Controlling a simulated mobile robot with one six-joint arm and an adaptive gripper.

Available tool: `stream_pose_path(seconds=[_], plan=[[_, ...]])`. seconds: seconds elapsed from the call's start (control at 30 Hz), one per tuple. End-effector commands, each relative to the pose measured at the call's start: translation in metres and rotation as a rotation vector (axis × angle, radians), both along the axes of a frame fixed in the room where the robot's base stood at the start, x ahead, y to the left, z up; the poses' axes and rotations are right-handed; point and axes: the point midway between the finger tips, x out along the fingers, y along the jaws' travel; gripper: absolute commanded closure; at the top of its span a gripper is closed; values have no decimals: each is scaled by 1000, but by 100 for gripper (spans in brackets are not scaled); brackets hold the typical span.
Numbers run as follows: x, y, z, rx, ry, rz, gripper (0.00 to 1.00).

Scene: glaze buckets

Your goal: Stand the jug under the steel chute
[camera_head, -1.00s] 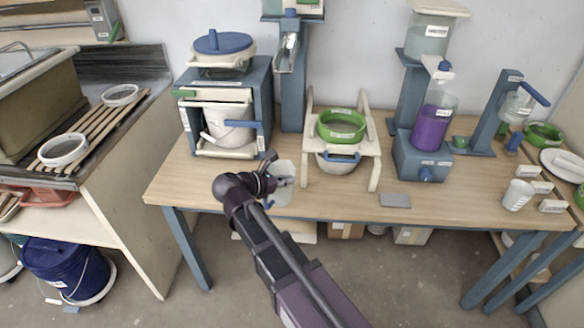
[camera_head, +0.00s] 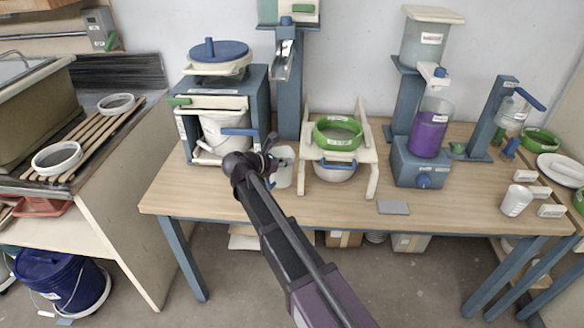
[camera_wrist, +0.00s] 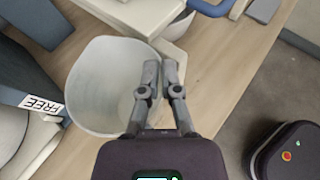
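The jug (camera_wrist: 100,85) is a pale, translucent, open-topped vessel, seen from above in the wrist view and looking empty. In the head view the jug (camera_head: 282,174) is near the tabletop, in front of the blue chute column and partly behind my gripper (camera_head: 270,160). In the wrist view my gripper (camera_wrist: 162,68) has its two fingers close together across the jug's near-right wall, one inside and one outside. The steel chute (camera_head: 284,60) slopes from the tall blue column, above and behind the jug. Whether the jug touches the table is unclear.
Left of the jug is a blue frame holding a white bucket (camera_head: 222,130) with a blue latch. To the right is a cream stand with a green ring (camera_head: 338,133). A blue part labelled FREE (camera_wrist: 42,104) lies beside the jug.

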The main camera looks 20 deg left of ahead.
Motion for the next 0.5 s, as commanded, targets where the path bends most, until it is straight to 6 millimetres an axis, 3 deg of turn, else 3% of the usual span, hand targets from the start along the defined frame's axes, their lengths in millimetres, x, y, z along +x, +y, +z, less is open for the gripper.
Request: stream_pose_path(seconds=[0.27, 0.5], plan=[[3, 1, 0, 0, 0, 0, 100], [29, 10, -3, 1, -1, 0, 100]])
